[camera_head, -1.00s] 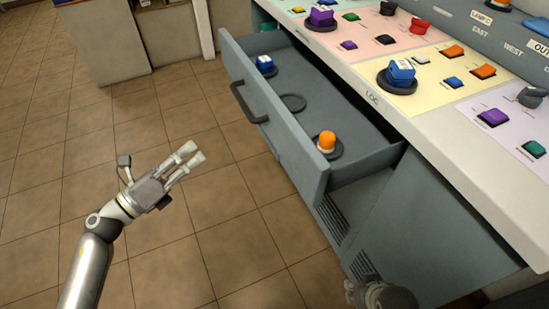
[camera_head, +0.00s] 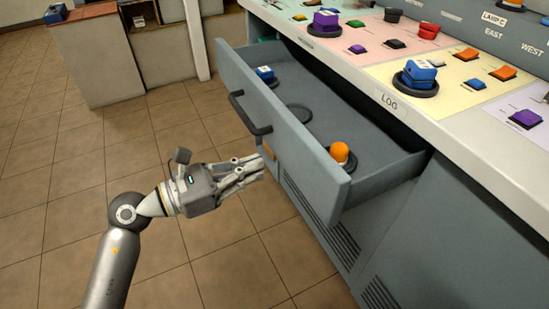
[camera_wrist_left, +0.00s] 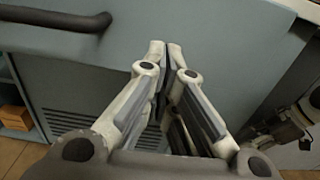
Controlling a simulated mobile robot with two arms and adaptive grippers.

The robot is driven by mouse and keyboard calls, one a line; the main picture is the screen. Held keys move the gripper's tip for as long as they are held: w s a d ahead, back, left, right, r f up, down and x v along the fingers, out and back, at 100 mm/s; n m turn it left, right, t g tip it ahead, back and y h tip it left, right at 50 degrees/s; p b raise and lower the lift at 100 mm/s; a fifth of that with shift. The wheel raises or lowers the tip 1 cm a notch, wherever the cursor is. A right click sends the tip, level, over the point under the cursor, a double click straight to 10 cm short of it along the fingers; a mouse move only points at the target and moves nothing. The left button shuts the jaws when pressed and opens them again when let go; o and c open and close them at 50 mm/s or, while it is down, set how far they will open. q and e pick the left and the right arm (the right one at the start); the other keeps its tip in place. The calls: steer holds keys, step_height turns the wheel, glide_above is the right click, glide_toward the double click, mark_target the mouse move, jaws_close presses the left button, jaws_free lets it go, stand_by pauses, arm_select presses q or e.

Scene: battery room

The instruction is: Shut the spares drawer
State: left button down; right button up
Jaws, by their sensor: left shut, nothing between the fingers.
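The grey spares drawer (camera_head: 312,165) stands pulled out from under the console. Its dark bar handle (camera_head: 246,116) is on the front panel. My left gripper (camera_head: 256,165) is shut and empty, just in front of the drawer front and below the handle. In the left wrist view its fingertips (camera_wrist_left: 165,48) point at the drawer front (camera_wrist_left: 235,65), with the handle (camera_wrist_left: 50,18) at upper left. I cannot tell whether they touch it. Part of what looks like my right gripper (camera_wrist_left: 290,125) shows at the right edge there; its jaws are unclear.
Inside the drawer are a blue switch (camera_head: 265,74), an orange knob (camera_head: 340,151) and an empty dark ring (camera_head: 299,113). The console top (camera_head: 455,118) with coloured controls overhangs the drawer. Tiled floor (camera_head: 70,205) is free at the left. A cabinet (camera_head: 85,60) stands behind.

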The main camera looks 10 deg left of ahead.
mark_target(287, 156)
arm_select(q)
steer(key=x, duration=0.5)
steer(key=shift+w+d, duration=0.1)
